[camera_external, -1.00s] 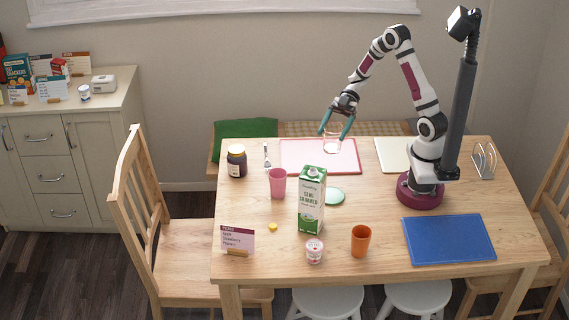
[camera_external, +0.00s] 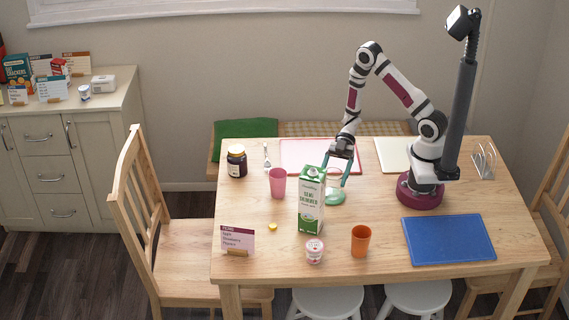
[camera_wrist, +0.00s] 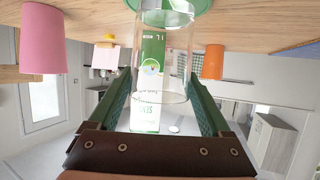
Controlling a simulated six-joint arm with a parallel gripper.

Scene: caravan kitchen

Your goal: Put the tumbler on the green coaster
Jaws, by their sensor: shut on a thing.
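The tumbler is a clear glass; it shows in the external view (camera_external: 335,182) and in the wrist view (camera_wrist: 163,85). My gripper (camera_external: 338,176) is shut on the tumbler, with one teal finger on each side of it, as the wrist view also shows (camera_wrist: 165,75). The green coaster (camera_external: 335,199) lies on the table behind and right of the milk carton, directly beneath the tumbler. In the wrist view the coaster (camera_wrist: 203,5) is at the top edge, at the tumbler's base. I cannot tell whether the base touches it.
The tall milk carton (camera_external: 312,207) stands close to my gripper's left. A pink cup (camera_external: 278,183), an orange cup (camera_external: 361,241), a small tub (camera_external: 314,251) and a dark jar (camera_external: 237,161) stand around. A pink board (camera_external: 300,152) lies behind; a blue mat (camera_external: 448,240) lies right.

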